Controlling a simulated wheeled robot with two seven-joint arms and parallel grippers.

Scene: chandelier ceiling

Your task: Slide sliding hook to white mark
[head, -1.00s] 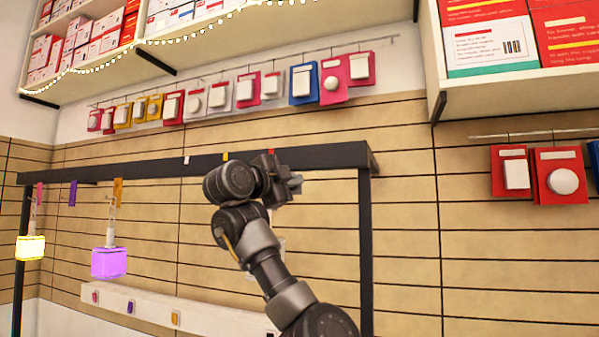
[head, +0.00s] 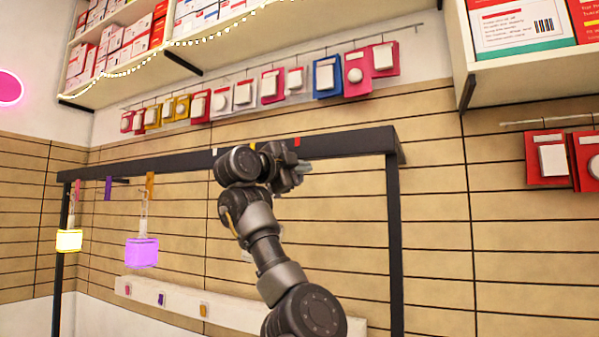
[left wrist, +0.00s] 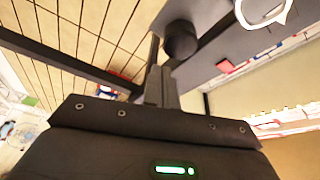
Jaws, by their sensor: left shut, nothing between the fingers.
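A black rail (head: 345,143) spans the frame in the head view. A white mark (head: 214,152), a yellow mark (head: 252,146) and a red mark (head: 297,142) sit along it. My left gripper (head: 298,172) is just below the rail under the red mark, close to it; contact cannot be told. In the left wrist view its fingers (left wrist: 160,88) are shut and empty, near a dark round part (left wrist: 180,40). I cannot make out the sliding hook for certain. A pale thing (head: 249,256) is partly hidden behind my left arm. My right gripper is not in view.
A black post (head: 394,240) stands right of my arm. Packages (head: 357,75) hang on the wall above, under a box shelf. A pale ledge (head: 228,309) runs below.

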